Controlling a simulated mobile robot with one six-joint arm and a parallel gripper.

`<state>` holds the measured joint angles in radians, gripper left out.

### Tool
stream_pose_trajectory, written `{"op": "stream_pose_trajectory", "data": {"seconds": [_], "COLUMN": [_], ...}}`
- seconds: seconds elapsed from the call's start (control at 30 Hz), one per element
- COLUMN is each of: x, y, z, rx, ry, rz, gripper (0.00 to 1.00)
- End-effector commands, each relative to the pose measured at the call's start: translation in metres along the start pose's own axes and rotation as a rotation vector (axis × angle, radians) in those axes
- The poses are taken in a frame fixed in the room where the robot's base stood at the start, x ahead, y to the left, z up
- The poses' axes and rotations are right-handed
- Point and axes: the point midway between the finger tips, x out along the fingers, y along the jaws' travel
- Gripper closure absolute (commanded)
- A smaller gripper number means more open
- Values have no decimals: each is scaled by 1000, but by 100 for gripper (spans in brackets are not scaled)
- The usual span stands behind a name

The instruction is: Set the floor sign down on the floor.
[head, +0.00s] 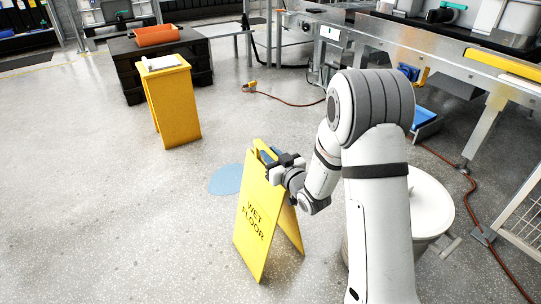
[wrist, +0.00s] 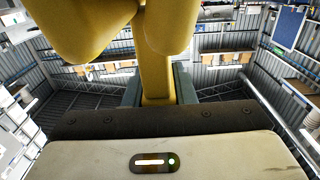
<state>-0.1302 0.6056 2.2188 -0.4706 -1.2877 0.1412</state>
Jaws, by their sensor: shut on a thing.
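The yellow floor sign (head: 256,215) reads "WET FLOOR" and stands upright in an open A-shape in the head view. My gripper (head: 274,162) is at its top and is shut on it. In the wrist view, a yellow bar of the sign (wrist: 156,55) runs between the two grey-green fingers of my gripper (wrist: 157,85). The sign's feet are close to the floor (head: 110,225); I cannot tell whether they touch it. A blue puddle (head: 225,180) lies just behind and left of the sign, partly hidden by it.
A white round drum (head: 430,205) is beside my arm. An orange-brown cable (head: 455,160) crosses the right floor. The left floor is clear.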

Motion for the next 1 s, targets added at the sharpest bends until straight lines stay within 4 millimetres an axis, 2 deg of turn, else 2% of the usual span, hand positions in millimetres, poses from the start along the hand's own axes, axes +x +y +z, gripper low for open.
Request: {"op": "stream_pose_trajectory", "data": {"seconds": [0.77, 0.8, 1.0], "x": [2, 2, 2], "y": [-2, -2, -2], "z": [1, 1, 2], "rx": [-1, -1, -1], "ry": [4, 4, 2], "rz": [-1, -1, -2], "gripper": [100, 73, 57]}}
